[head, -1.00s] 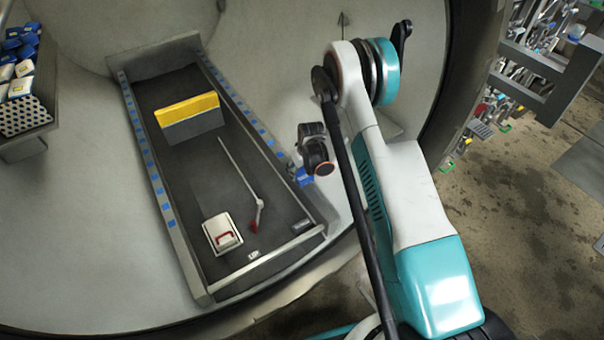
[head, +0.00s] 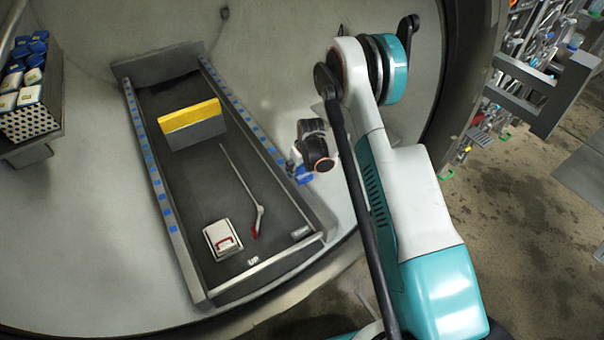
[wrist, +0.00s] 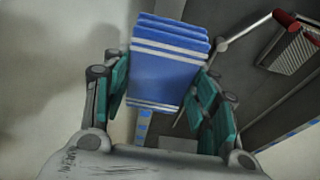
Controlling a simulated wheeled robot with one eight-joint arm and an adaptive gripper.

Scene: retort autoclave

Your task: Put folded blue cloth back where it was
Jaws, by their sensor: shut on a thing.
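The folded blue cloth (wrist: 168,75) has white stripes and sits between the teal finger pads of my gripper (wrist: 163,88) in the wrist view. My gripper is shut on it. In the head view a small part of the blue cloth (head: 304,175) shows below my dark wrist, beside the right rail of the long dark tray (head: 181,225). The cloth appears raised, but its exact height cannot be told. My fingers are mostly hidden in the head view.
On the tray are a yellow-topped grey block (head: 192,125), a thin rod with a red end (head: 241,190) and a white box with a red handle (head: 221,240). Blue marks line both rails. A perforated basket (head: 32,118) with blue and white packs stands left.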

